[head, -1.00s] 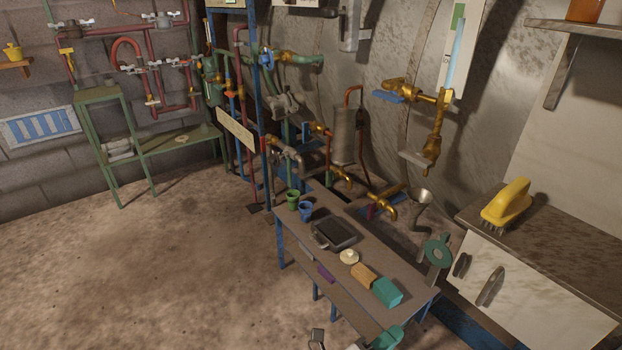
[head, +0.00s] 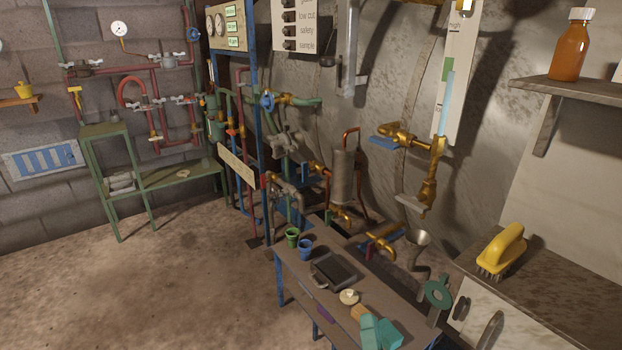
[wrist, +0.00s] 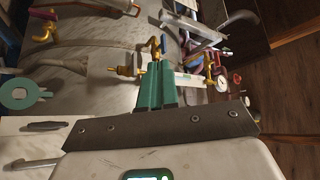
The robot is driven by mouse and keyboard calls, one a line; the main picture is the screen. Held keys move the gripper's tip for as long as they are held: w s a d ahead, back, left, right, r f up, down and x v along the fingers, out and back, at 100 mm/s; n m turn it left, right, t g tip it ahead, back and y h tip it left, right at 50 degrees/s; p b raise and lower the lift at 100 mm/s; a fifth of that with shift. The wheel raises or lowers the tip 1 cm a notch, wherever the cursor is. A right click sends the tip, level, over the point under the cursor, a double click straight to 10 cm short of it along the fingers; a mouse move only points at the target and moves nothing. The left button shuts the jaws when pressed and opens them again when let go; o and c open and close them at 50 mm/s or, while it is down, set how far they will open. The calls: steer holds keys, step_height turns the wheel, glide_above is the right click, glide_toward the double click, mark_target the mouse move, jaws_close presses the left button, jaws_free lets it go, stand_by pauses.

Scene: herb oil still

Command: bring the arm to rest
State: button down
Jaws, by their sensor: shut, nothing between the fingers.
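My gripper (head: 369,320) shows at the bottom edge of the head view, in front of the right part of the workbench (head: 405,318). Its teal fingers are shut and empty, and they partly cover a teal block (head: 392,333) and a tan block (head: 358,313). In the wrist view my gripper (wrist: 157,66) points toward the metal wall, with its two teal fingers together and nothing between them. Most of the arm is out of the head view.
The bench also bears a green cup (head: 292,238), a blue cup (head: 305,250), a dark tray (head: 334,270) and a cream round piece (head: 348,297). Brass taps and a funnel (head: 418,238) stand behind it. A cabinet with a yellow brush (head: 501,250) stands right. The left floor is open.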

steer(key=s+d+f+n+g+y+p, duration=0.4)
steer(key=s+f+n+g, duration=0.5)
steer(key=s+n+g, duration=0.25)
steer(key=s+d+g+h+p, duration=0.1)
steer(key=s+d+g, duration=0.3)
steer(key=s, duration=0.6)
steer(key=s+d+f+m+g+h, duration=0.1)
steer(key=s+d+g+h, duration=0.3)
steer(key=s+d, duration=0.4)
steer(key=shift+s+d+g+p, duration=0.35)
steer(key=shift+s+g, duration=0.4)
steer(key=shift+s, duration=0.35)
